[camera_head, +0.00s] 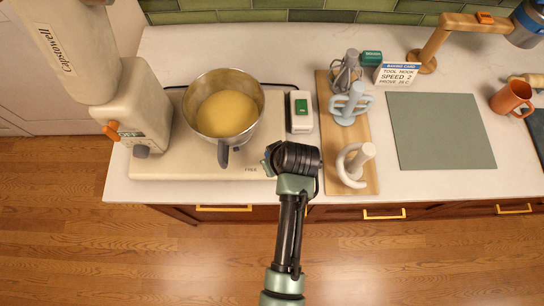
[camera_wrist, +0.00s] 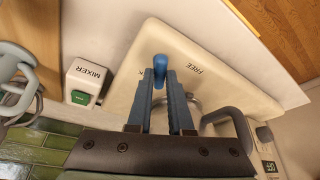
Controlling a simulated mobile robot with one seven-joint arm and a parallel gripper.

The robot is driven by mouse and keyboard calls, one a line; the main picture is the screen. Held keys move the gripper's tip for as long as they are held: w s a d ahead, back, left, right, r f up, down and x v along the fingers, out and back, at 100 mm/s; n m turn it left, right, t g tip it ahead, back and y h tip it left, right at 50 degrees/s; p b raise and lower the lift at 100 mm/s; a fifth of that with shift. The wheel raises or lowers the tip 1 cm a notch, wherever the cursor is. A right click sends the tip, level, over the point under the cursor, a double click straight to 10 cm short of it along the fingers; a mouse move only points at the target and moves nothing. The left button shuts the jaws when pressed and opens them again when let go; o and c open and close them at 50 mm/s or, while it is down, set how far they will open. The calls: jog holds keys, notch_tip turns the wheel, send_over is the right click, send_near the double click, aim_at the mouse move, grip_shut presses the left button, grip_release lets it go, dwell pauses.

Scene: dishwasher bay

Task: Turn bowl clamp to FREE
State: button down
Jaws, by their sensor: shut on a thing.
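The bowl clamp lever (camera_wrist: 160,65) has a blue knob. In the wrist view it stands between the tips of my gripper (camera_wrist: 160,76), which is shut on it. The word FREE (camera_wrist: 195,69) is printed on the base to the right of the lever. The end of another word, a K, shows to its left, mostly hidden by my finger. In the head view my gripper (camera_head: 268,160) is at the right front of the mixer base (camera_head: 190,170), and hides the lever. The metal bowl (camera_head: 223,103) with yellow contents stands on the base.
The mixer head (camera_head: 75,50) is raised at the left. A switch box marked MIXER (camera_head: 301,112) with a green button stands right of the base. A wooden board (camera_head: 366,140) with several mixing tools lies further right, near my wrist. A green mat (camera_head: 440,130) is clear.

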jog(key=n, duration=0.2)
jog(key=n+g+y, duration=0.1)
jog(key=n, duration=0.1)
jog(key=n+y+b, duration=0.1)
jog(key=n, duration=0.1)
jog(key=shift+w+d, duration=0.2)
jog(key=shift+w, duration=0.1)
jog(key=n+g+b, duration=0.1)
jog(key=n, duration=0.2)
jog(key=shift+w+d+n+g+b, duration=0.1)
jog(key=shift+n+g+b, duration=0.2)
jog(key=shift+n, duration=0.1)
jog(key=shift+w+n+g+b, duration=0.1)
jog(key=shift+n+g+b, duration=0.5)
jog(key=shift+n, duration=0.7)
jog(key=c, duration=0.8)
grip_release()
